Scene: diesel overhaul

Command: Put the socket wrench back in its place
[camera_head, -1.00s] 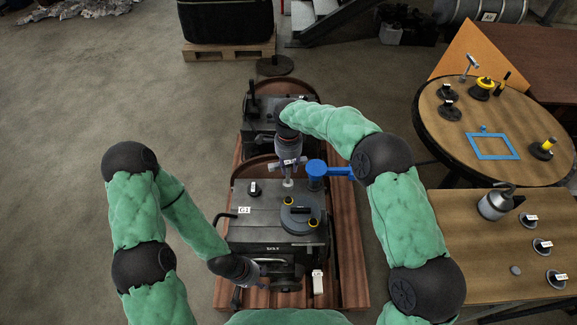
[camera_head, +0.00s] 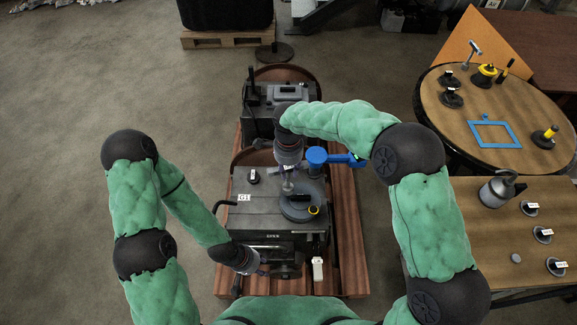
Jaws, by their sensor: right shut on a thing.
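My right gripper (camera_head: 288,174) is over the top of the dark engine block (camera_head: 265,218). It is shut on a small grey metal tool (camera_head: 288,187), which I take to be the socket wrench. The tool's lower end is just above or touching a round dark cover (camera_head: 296,211); I cannot tell which. Most of the tool is hidden by the gripper. My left gripper (camera_head: 263,269) is low at the block's front face, and its fingers are too small and dark to read.
A blue round-headed part (camera_head: 317,156) stands close right of my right gripper. At right are a round table (camera_head: 452,125) with a blue frame (camera_head: 494,122), and a lower bench (camera_head: 480,245) with a can (camera_head: 494,193).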

